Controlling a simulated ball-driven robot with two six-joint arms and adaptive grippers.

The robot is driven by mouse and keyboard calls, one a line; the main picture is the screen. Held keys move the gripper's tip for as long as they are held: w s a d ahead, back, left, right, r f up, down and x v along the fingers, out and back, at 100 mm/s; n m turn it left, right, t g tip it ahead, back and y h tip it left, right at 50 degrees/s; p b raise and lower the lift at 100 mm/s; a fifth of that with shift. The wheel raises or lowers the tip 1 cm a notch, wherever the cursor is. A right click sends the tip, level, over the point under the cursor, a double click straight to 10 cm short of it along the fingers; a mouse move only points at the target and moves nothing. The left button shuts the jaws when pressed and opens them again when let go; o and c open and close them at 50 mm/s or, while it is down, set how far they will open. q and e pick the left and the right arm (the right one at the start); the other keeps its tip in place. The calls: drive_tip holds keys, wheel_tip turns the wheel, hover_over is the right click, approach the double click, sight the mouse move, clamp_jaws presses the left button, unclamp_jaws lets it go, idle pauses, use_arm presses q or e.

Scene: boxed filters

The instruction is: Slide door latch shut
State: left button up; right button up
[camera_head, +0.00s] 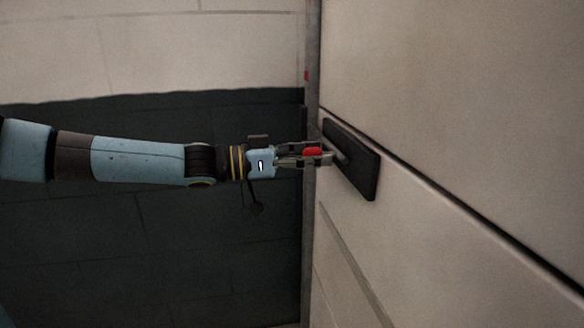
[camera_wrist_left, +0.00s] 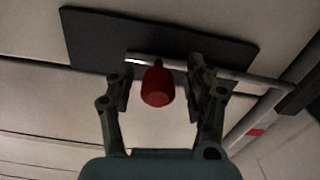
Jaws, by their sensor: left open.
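The latch is a black plate (camera_head: 362,170) on the pale door panel, and it also shows in the left wrist view (camera_wrist_left: 90,42). A thin grey bolt (camera_wrist_left: 145,60) runs across the plate, with a red knob (camera_wrist_left: 157,88) sticking out from it. The knob also shows in the head view (camera_head: 312,152). My left gripper (camera_head: 328,156) reaches in from the left. In the wrist view its open fingers (camera_wrist_left: 160,80) stand on either side of the knob, with gaps visible. The bolt passes behind the right finger. My right gripper is not in view.
A grey upright post (camera_head: 311,230) with a red mark (camera_head: 306,76) stands at the panel's left edge. A dark gap runs along the panel. Behind my arm is a wall, pale above and dark below (camera_head: 150,240). The space around my forearm looks free.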

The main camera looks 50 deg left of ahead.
use_arm(q)
drive_tip(key=s+d, duration=0.1)
drive_tip(key=s+d+p, duration=0.1)
drive_tip(key=d, duration=0.1)
drive_tip(key=d+p, duration=0.1)
drive_tip(key=d, duration=0.1)
drive_tip(key=shift+s+d+r, duration=0.15)
drive_tip(key=shift+s+d, duration=0.05)
drive_tip(key=shift+s, duration=0.2)
drive_tip(key=p+v, duration=0.7)
drive_tip(key=v, duration=0.4)
drive_tip(key=s+a+f+n+g+y+b, duration=0.1)
drive_tip(key=s+a+f+y, duration=0.1)
drive_tip(key=f, duration=0.6)
drive_tip(key=s+a+f+n+g+y+b, duration=0.1)
drive_tip(key=a+f+y, duration=0.3)
drive_tip(key=f, duration=0.5)
drive_tip(key=s+a+f+n+g+y+b, duration=0.1)
drive_tip(key=s+a+f+y, duration=0.1)
drive_tip(key=f, duration=0.7)
drive_tip(key=shift+s+a+g+y+b, duration=0.4)
drive_tip(key=shift+s+a, duration=0.5)
drive_tip(key=shift+a, duration=0.05)
